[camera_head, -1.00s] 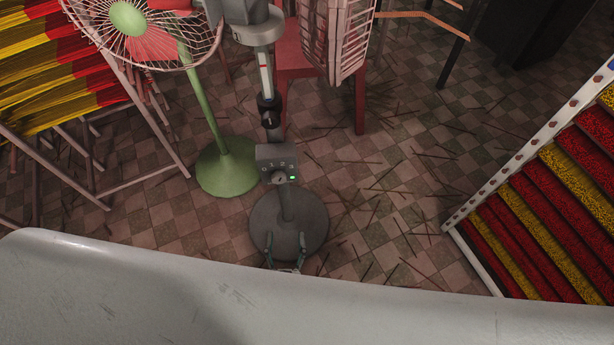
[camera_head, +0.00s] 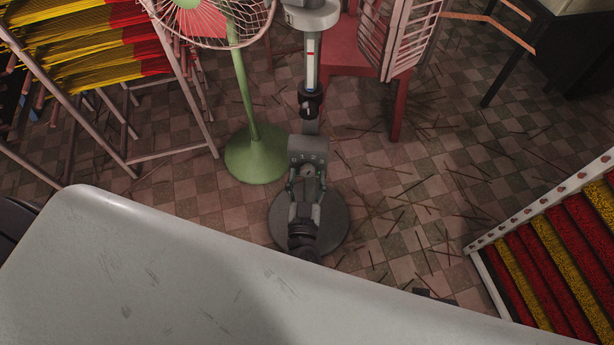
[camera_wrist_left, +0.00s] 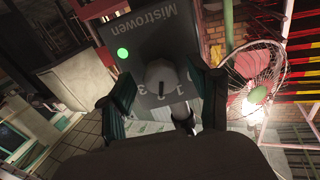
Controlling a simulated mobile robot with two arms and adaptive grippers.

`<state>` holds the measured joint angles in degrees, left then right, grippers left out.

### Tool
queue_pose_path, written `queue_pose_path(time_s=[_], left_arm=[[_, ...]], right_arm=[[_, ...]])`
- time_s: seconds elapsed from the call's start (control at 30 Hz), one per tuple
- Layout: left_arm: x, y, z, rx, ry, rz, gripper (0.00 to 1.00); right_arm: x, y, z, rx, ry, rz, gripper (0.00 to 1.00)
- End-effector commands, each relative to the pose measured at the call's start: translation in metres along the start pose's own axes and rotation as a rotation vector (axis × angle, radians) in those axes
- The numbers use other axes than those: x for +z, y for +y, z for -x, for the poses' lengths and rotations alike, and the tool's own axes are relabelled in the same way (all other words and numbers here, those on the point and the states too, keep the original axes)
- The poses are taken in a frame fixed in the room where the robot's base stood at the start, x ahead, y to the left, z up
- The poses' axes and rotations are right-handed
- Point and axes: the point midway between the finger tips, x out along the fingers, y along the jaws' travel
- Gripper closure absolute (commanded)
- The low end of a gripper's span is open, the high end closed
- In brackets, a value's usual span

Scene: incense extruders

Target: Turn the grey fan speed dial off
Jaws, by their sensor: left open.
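The grey fan's control box (camera_head: 308,150) is on its upright post in the head view. In the left wrist view the box (camera_wrist_left: 150,35) carries the name Mistrowen, a lit green lamp (camera_wrist_left: 123,53) and the numbers 0 to 3. Its grey dial (camera_wrist_left: 160,76) has a dark pointer mark that seems to face the 2. My left gripper (camera_head: 306,182) is open in front of the box. In the left wrist view its fingers (camera_wrist_left: 162,92) are on either side of the dial; contact cannot be told. My right gripper is not identifiable.
The grey fan's round base (camera_head: 335,222) stands on the tiled floor. A green fan (camera_head: 256,155) stands to the left. Incense racks are at left (camera_head: 110,60) and right (camera_head: 570,250). A red stool (camera_head: 350,55) is behind. Loose sticks litter the floor.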

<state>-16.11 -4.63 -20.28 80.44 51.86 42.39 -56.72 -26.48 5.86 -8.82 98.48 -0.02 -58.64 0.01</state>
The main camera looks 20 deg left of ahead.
Motion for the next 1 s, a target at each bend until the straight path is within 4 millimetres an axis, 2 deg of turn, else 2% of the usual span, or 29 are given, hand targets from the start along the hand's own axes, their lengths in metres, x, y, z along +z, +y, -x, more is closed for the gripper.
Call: queue_pose_path(time_s=[0.33, 0.37, 0.7, 1.0], left_arm=[[0.0001, -0.0001, -0.0047, 0.001, 0.0, -0.001, 0.37], [0.0001, -0.0001, -0.0047, 0.001, 0.0, -0.001, 0.41], [0.0001, 0.0, -0.0044, 0.001, 0.0, -0.001, 0.97], [0.0001, 0.0002, -0.0042, 0.001, -0.001, 0.035, 0.97]], right_arm=[[-0.0008, 0.0003, 0.0027, 0.0, 0.0, -0.001, 0.37], [-0.0004, 0.0003, 0.0027, 0.0, -0.001, -0.001, 0.37], [0.0013, 0.0007, 0.002, 0.001, -0.003, -0.001, 0.37], [0.0013, 0.0009, 0.0018, 0.001, 0.0, -0.001, 0.37]])
